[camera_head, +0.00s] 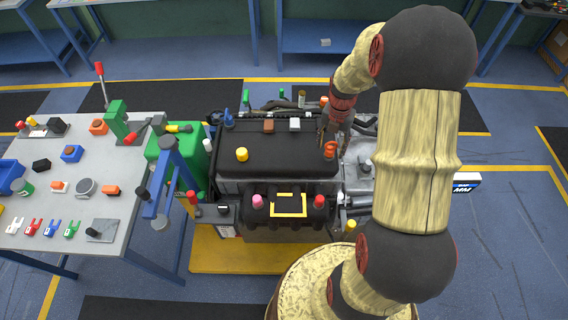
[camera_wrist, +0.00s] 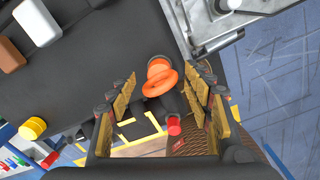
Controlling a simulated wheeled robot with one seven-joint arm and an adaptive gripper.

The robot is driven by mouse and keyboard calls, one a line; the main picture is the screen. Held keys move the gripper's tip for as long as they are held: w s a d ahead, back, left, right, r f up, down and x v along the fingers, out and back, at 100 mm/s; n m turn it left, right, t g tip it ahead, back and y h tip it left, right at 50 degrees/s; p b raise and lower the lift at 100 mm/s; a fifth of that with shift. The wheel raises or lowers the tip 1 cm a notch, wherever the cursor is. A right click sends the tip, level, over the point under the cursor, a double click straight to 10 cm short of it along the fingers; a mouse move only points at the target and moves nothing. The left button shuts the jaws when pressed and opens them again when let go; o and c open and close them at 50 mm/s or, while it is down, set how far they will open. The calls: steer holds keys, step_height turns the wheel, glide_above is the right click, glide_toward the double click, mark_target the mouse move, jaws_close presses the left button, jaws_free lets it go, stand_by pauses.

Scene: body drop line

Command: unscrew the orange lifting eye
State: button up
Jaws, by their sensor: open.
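The orange lifting eye (camera_head: 330,149) stands at the right edge of the black engine cover (camera_head: 275,150). In the wrist view the orange lifting eye (camera_wrist: 160,78) sits between and just beyond my fingertips, with its ring facing the camera. My gripper (camera_head: 334,130) is directly behind and above it in the head view. In the wrist view my gripper (camera_wrist: 163,100) is open, with yellow-padded fingers on both sides of the eye and a gap on each side. I cannot tell whether any finger touches it. The eye's base is partly hidden.
A yellow cap (camera_head: 242,154) sits on the cover, with a brown block (camera_head: 268,126) and white block (camera_head: 294,125) behind. A red cap (camera_head: 319,201) and pink cap (camera_head: 257,201) stand in front. A grey bench (camera_head: 75,185) with small parts is at left.

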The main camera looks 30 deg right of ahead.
step_height(320, 180, up, 12)
steer(key=shift+f, duration=0.1)
stand_by(0.4)
steer(key=shift+c, duration=0.4)
